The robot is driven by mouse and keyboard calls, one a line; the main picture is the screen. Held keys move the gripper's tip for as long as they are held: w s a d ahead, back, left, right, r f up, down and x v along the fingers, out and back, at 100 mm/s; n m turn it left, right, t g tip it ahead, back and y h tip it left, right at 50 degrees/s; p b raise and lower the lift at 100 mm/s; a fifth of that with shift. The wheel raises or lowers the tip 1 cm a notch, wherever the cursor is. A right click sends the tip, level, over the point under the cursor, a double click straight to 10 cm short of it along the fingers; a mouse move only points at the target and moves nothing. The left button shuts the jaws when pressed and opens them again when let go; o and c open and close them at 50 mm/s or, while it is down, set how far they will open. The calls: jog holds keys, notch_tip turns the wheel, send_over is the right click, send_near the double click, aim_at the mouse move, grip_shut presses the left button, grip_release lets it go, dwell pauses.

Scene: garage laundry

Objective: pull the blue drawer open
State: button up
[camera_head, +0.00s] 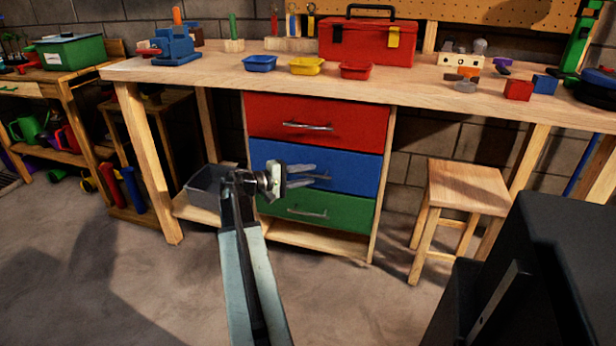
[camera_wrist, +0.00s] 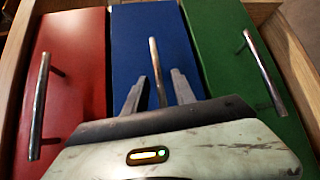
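The blue drawer (camera_head: 350,168) is the middle one of three under the workbench, and its front looks flush with the others. Its metal bar handle (camera_wrist: 153,58) shows in the wrist view, standing out from the blue front. My gripper (camera_head: 312,175) is in front of the blue drawer at handle height. In the wrist view my gripper (camera_wrist: 158,80) is open, with one finger on each side of the handle's line. The near part of the handle lies between the fingers. I cannot tell whether either finger touches it. In the head view the fingers partly hide the handle.
The red drawer (camera_head: 340,122) is above and the green drawer (camera_head: 340,212) below, each with a bar handle. A grey bin (camera_head: 203,190) stands left of the drawers. A wooden stool (camera_head: 468,185) stands to the right. Bare floor (camera_head: 345,295) lies in front.

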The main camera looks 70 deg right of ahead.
jog(key=shift+s+d, duration=0.2)
grip_shut()
dwell(0.6)
dwell(0.6)
